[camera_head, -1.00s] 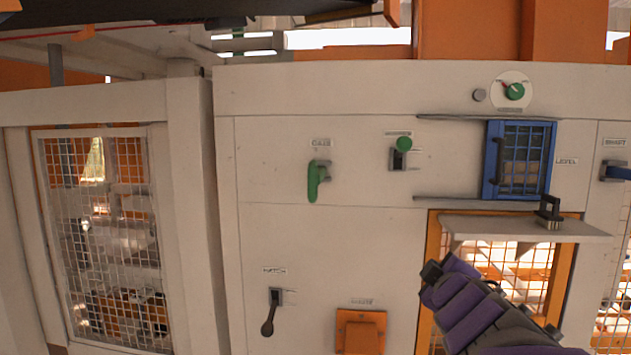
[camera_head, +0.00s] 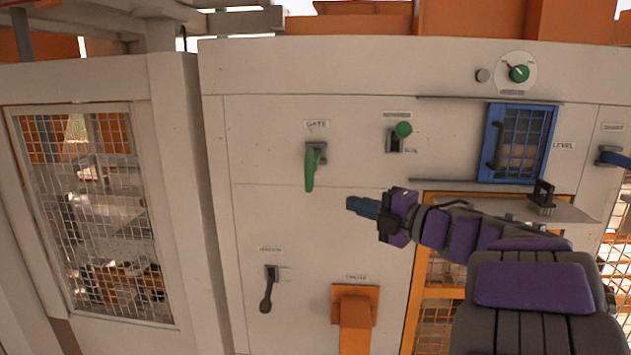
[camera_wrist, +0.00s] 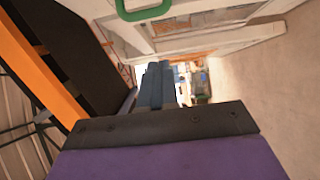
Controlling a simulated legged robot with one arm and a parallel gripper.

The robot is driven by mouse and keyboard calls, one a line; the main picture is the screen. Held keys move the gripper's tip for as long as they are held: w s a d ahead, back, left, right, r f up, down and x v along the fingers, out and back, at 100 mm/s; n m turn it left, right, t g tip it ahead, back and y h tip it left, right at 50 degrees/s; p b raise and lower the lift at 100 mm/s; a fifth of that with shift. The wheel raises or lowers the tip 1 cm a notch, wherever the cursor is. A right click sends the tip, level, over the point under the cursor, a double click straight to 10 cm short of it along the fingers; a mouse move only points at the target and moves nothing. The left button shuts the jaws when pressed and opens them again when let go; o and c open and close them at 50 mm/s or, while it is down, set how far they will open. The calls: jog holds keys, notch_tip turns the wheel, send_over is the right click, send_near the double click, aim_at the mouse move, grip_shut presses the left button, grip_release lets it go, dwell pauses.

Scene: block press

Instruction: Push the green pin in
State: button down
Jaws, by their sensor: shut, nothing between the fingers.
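Two green pieces stand on the pale panel in the head view. One is a round green knob (camera_head: 403,130) on a small dark slotted mount. The other is a green handle (camera_head: 310,172) hanging down under the GATE label. I cannot tell which of them is the pin. My gripper (camera_head: 351,204) is shut and empty. It points left, below and to the right of the green handle, and below the knob, apart from both in the picture. In the wrist view the shut blue fingers (camera_wrist: 158,85) point away, and part of a green loop (camera_wrist: 145,10) shows at the top edge.
A dark lever (camera_head: 267,290) and an orange chute (camera_head: 355,310) are lower on the panel. A blue barred door (camera_head: 518,145) and a shelf with a black-handled block (camera_head: 542,198) are to the right. A mesh window (camera_head: 95,215) is left.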

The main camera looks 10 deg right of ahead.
dwell(0.3)
jog(key=w+d+p+x, duration=0.1)
jog(key=d+x, duration=0.1)
jog(key=x, duration=1)
jog(key=shift+w, duration=0.75)
jog(key=shift+a, duration=0.1)
